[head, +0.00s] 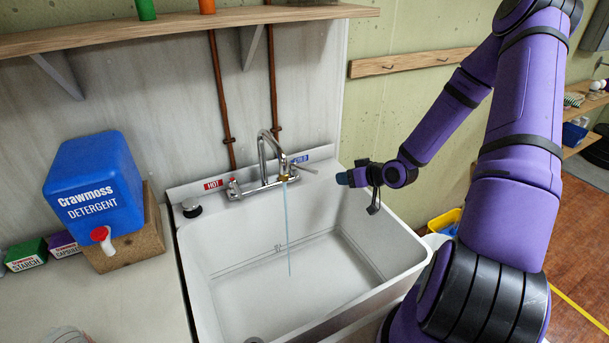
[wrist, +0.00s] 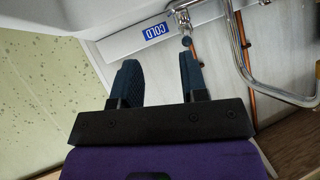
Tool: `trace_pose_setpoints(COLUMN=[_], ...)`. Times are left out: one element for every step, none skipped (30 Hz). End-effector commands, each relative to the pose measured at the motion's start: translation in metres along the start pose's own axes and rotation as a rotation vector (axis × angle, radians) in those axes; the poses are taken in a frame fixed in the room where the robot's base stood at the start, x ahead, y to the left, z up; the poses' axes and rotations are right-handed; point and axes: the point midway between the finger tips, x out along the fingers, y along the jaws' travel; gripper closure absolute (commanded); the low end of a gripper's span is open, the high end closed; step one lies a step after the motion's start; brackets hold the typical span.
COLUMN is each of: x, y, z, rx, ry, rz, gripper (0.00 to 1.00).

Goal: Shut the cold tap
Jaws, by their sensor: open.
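The cold tap (head: 306,170) is a small chrome lever at the right end of the faucet (head: 262,150), below a blue label. A thin stream of water (head: 287,228) runs from the spout into the sink (head: 215,278). In the wrist view the cold tap's lever (wrist: 184,20) ends in a dark tip, close to the COLD label (wrist: 155,31). My gripper (head: 343,178) is to the right of the lever, over the sink's right side, apart from it. In the wrist view my gripper (wrist: 158,78) is open with nothing between its dark fingers.
The hot tap (head: 233,188) is at the faucet's left end, beside a red HOT label (head: 213,184). A blue detergent jug (head: 97,187) stands on a block at left. A shelf (head: 180,27) runs above the sink, and copper pipes (head: 221,100) run down the wall.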

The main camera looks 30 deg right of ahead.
Motion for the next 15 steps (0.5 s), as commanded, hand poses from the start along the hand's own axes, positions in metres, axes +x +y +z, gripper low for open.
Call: trace_pose_setpoints(x=[-0.006, -0.008, -0.011, -0.013, -0.014, -0.014, -0.014, -0.013, -0.010, -0.008, -0.004, 0.001, 0.006, 0.010, 0.017], y=[-0.005, -0.007, -0.011, -0.013, -0.015, -0.016, -0.017, -0.018, -0.018, -0.018, -0.018, -0.019, -0.019, -0.020, -0.020], z=[-0.004, -0.006, -0.009, -0.011, -0.012, -0.013, -0.014, -0.015, -0.015, -0.016, -0.016, -0.017, -0.017, -0.017, -0.019], rx=[-0.019, -0.033, -0.047, -0.056, -0.062, -0.069, -0.072, -0.074, -0.075, -0.075, -0.074, -0.074, -0.074, -0.074, -0.074], ry=[0.043, 0.067, 0.091, 0.107, 0.118, 0.129, 0.134, 0.136, 0.138, 0.137, 0.137, 0.137, 0.136, 0.136, 0.136], rz=[-0.022, -0.034, -0.048, -0.055, -0.061, -0.067, -0.070, -0.072, -0.073, -0.072, -0.072, -0.073, -0.074, -0.074, -0.073], gripper=[0.60, 0.60, 0.60, 0.60, 0.60, 0.60, 0.60, 0.60, 0.60, 0.60, 0.60, 0.60, 0.60, 0.60, 0.60])
